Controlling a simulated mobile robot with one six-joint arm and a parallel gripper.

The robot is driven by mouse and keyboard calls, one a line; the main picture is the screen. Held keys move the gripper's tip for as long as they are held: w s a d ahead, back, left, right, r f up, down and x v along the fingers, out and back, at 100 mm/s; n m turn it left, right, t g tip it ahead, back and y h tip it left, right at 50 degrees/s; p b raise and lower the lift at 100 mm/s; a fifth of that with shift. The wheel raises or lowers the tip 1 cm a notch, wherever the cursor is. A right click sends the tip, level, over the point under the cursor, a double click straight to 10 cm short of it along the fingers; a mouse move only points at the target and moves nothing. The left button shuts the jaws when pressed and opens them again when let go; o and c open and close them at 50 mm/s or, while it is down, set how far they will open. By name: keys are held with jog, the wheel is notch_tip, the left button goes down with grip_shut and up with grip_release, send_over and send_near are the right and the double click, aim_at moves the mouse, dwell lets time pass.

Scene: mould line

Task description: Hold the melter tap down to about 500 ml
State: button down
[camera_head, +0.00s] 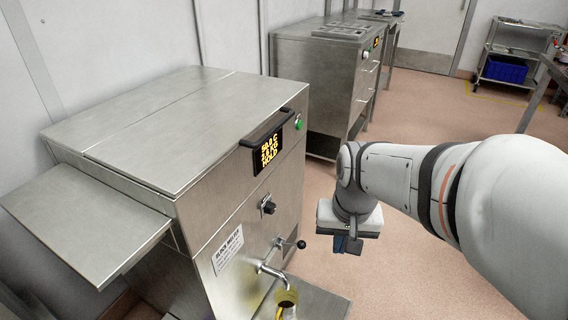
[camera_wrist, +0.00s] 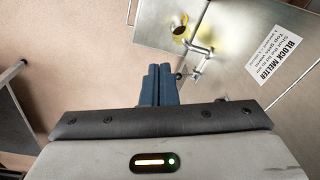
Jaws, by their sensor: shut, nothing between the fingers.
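The block melter (camera_head: 230,240) is a steel cabinet with a lit amber display (camera_head: 270,149), whose last line reads HOLD. Its tap (camera_head: 272,272) sticks out low on the front, with a lever ending in a black knob (camera_head: 300,244). The tap also shows in the wrist view (camera_wrist: 200,57). A yellowish vessel (camera_head: 286,298) stands under the spout, partly cut off by the frame; its fill level cannot be read. My gripper (camera_head: 347,244) is right of the knob, apart from it. Its blue fingers (camera_wrist: 157,68) are closed together and empty, beside the tap in the wrist view.
A steel shelf (camera_head: 325,300) extends under the tap. A second steel cabinet (camera_head: 325,80) stands behind the melter. A trolley with a blue crate (camera_head: 504,69) is at the far right. The floor (camera_head: 430,115) between them is clear.

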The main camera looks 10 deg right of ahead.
jog(key=w+f+m+b, duration=0.1)
jog(key=w+f+m, duration=0.2)
jog(key=w+m, duration=0.5)
jog(key=m+g+y+b, duration=0.2)
jog(key=m+y+b, duration=0.1)
jog(key=m, duration=1.1)
send_over(303, 241)
jog(key=w+d, duration=0.1)
jog(key=d, duration=0.4)
notch_tip(303, 241, down, 19)
jog(key=shift+a+f, duration=0.15)
jog(key=shift+a, duration=0.05)
jog(key=shift+f, duration=0.15)
jog(key=b+x, duration=0.4)
jog(key=x, duration=0.9)
jog(key=shift+w+f, duration=0.1)
jog(key=shift+f, duration=0.25)
jog(key=shift+a, duration=0.1)
